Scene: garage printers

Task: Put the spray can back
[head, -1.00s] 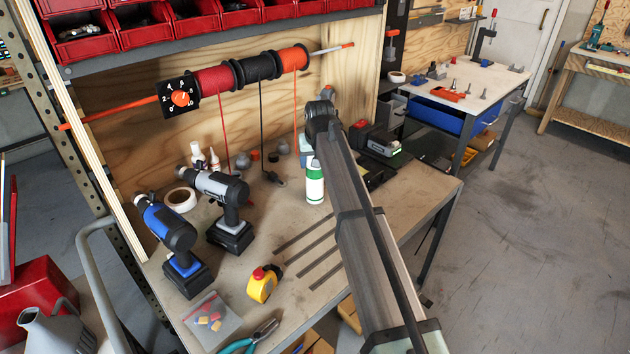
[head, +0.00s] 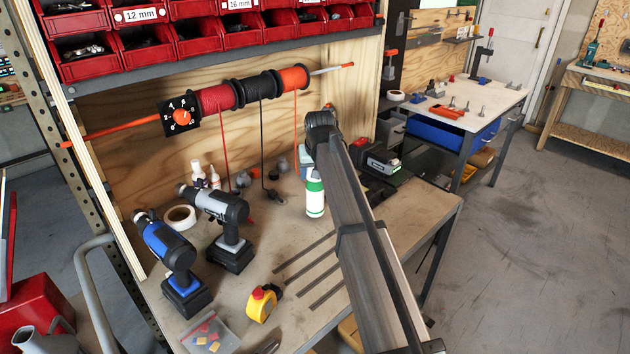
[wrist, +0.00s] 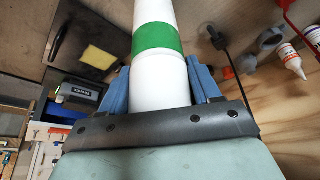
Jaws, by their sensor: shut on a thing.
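The spray can (head: 315,198) is white with a green band. In the head view it stands upright over the back middle of the bench, left of my arm. I cannot tell whether its base touches the bench. In the wrist view the can (wrist: 158,68) runs up between the blue fingers of my gripper (wrist: 162,88), which is shut on its white lower part in that picture. In the head view my arm mostly hides the gripper.
Two drills (head: 228,225) (head: 170,260), a tape roll (head: 180,217) and a yellow tape measure (head: 263,303) stand left on the bench (head: 395,218). Cables hang from spools (head: 260,88) behind. A dark device (head: 382,160) is at right. Dark strips lie in front.

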